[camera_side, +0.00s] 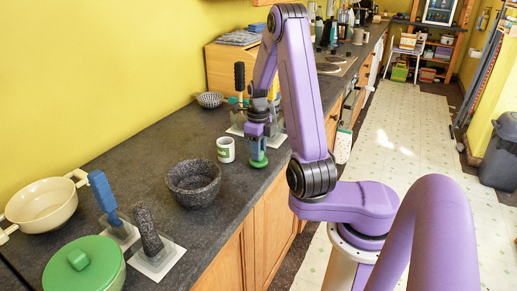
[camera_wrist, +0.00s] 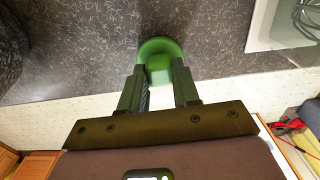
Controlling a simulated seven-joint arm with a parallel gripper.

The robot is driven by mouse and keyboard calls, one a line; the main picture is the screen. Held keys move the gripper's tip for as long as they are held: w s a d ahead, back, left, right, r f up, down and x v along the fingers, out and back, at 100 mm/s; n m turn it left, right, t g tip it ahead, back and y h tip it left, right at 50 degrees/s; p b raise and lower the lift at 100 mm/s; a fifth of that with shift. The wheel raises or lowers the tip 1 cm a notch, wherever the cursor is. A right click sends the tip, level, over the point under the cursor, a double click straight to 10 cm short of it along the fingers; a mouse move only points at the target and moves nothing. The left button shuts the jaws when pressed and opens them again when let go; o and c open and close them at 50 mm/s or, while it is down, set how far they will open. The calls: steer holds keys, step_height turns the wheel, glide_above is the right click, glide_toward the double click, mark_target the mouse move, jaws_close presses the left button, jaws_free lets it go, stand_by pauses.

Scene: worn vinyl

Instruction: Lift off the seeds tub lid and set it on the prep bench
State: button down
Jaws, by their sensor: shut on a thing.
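My gripper (camera_side: 258,148) is over the dark bench (camera_side: 130,160) near its front edge, pointing down. It is shut on a small green lid (camera_side: 258,161). In the wrist view the lid (camera_wrist: 158,50) sits between the two fingertips (camera_wrist: 159,78), with dark speckled bench beyond it. I cannot tell whether the lid touches the bench or hangs just above it. A small white tub with a green label (camera_side: 225,150) stands upright to the left of my gripper, apart from it. Its top looks open; the label is too small to read.
A dark stone bowl (camera_side: 193,183) stands left of the white tub. Two upright tools on pale square plates, a cream pot (camera_side: 42,206) and a large green-lidded pot (camera_side: 84,268) are nearer. A pale plate (camera_wrist: 283,25) lies close to the lid.

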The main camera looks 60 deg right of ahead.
steer(key=shift+f, duration=0.45)
stand_by(0.5)
steer(key=c, duration=0.7)
jaws_free()
steer(key=shift+c, duration=0.2)
steer(key=shift+r, duration=0.1)
steer(key=shift+r, duration=3.85)
steer(key=shift+r, duration=0.1)
step_height(320, 180, up, 17)
steer(key=shift+r, duration=0.2)
